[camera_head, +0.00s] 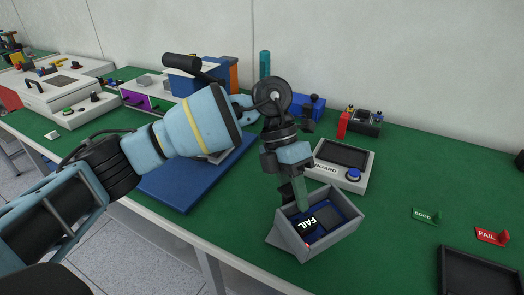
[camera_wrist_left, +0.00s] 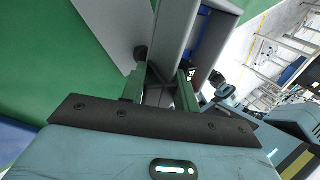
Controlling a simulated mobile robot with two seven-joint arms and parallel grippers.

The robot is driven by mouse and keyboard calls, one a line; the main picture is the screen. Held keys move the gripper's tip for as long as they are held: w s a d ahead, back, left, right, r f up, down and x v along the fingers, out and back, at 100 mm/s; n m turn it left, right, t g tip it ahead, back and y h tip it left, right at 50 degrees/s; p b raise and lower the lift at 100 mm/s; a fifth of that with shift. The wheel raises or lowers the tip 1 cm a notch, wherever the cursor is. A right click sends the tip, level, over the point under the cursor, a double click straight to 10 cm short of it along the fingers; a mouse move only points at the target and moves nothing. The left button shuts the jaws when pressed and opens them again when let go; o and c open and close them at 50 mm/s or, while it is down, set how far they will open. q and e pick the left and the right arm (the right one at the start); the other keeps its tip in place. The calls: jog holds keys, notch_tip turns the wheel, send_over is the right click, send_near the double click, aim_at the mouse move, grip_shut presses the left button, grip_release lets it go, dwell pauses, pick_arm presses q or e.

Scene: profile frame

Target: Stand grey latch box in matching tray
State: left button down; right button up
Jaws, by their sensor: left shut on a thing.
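A grey box (camera_head: 283,238) with a blue interior and a dark panel reading FAIL is at the front middle of the green table. I take it for the grey latch box, though no latch is clear. My left gripper (camera_head: 299,194) comes down from above, shut on its upper left wall. In the left wrist view, the fingers (camera_wrist_left: 160,88) close on a grey wall (camera_wrist_left: 182,45). Whether the box touches the table is unclear. A dark tray (camera_head: 442,262) lies at the lower right, cut by the picture edge; I cannot tell whether it matches. My right gripper is not in view.
A grey unit with a blue button (camera_head: 353,174) stands just behind the box. A green GOOD sign (camera_head: 424,215) and a red FAIL sign (camera_head: 491,236) stand at right. A blue mat (camera_head: 175,185) lies left. Green table (camera_head: 395,240) is bare right of the box.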

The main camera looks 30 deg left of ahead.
pick_arm(q)
jog(key=n, duration=0.1)
jog(key=w+n+t+h+b, duration=0.1)
jog(key=n, duration=0.1)
jog(key=shift+w+a+f, duration=0.15)
jog(key=shift+w+a, duration=0.1)
jog(key=shift+a, duration=0.05)
jog(key=w+a+r+n+t+y+b, duration=0.4)
jog(key=w+a+n+t+b, duration=0.4)
jog(key=n, duration=1.3)
jog(key=shift+w+a+t+y, duration=0.15)
jog(key=shift+a+t+y, duration=0.4)
jog(key=shift+y, duration=0.25)
jog(key=shift+f, duration=0.1)
jog(key=shift+f+b, duration=1.2)
jog(key=shift+f, duration=3.8)
jog(key=c, duration=1.1)
grip_release()
jog(key=shift+f, duration=0.1)
jog(key=shift+o, duration=0.2)
